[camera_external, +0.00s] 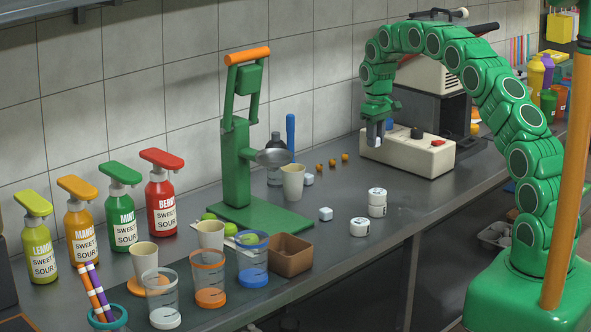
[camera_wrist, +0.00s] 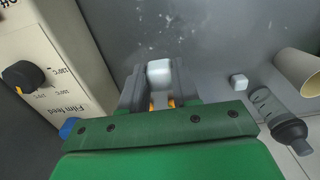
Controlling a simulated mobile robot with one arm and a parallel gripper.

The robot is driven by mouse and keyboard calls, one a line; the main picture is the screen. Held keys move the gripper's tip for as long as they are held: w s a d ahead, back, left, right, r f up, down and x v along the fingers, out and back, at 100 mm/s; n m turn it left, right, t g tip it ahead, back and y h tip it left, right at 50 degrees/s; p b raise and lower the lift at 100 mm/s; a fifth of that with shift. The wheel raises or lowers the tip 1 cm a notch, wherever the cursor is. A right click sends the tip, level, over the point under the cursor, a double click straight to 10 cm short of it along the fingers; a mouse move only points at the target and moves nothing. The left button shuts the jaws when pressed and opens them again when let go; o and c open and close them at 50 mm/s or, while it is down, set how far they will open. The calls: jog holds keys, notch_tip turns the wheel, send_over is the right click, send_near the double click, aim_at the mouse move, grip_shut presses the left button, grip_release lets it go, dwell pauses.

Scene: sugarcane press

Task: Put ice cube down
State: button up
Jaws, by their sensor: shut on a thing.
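In the wrist view my gripper (camera_wrist: 158,86) is shut on a white ice cube (camera_wrist: 159,72), held between the fingertips. Another ice cube (camera_external: 325,213) rests on the counter right of the green press base. The wrist view also shows a loose cube (camera_wrist: 239,80) to the right of my fingers.
The sealing machine (camera_external: 408,152) stands close to my gripper; its panel shows in the wrist view (camera_wrist: 62,75). White round containers (camera_external: 377,196) sit on the counter (camera_external: 430,205). A green press (camera_external: 237,165), brown box (camera_external: 290,255) and sauce bottles stand left. The counter below my gripper looks clear.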

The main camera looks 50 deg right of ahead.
jog(key=w+d+f, duration=0.1)
jog(key=w+f, duration=0.1)
jog(key=w, duration=0.2)
send_over(359, 171)
jog(key=shift+s+a+f, duration=0.1)
jog(key=shift+s+f, duration=0.05)
jog(key=shift+f, duration=1.1)
jog(key=shift+s+a+f, duration=0.1)
jog(key=shift+s+f, duration=0.05)
jog(key=shift+f, duration=1.05)
jog(key=shift+f, duration=0.1)
jog(key=shift+w+d+f, duration=0.15)
jog(key=shift+w+f, duration=0.1)
jog(key=shift+f, duration=1.5)
jog(key=shift+f, duration=0.1)
jog(key=o, duration=1)
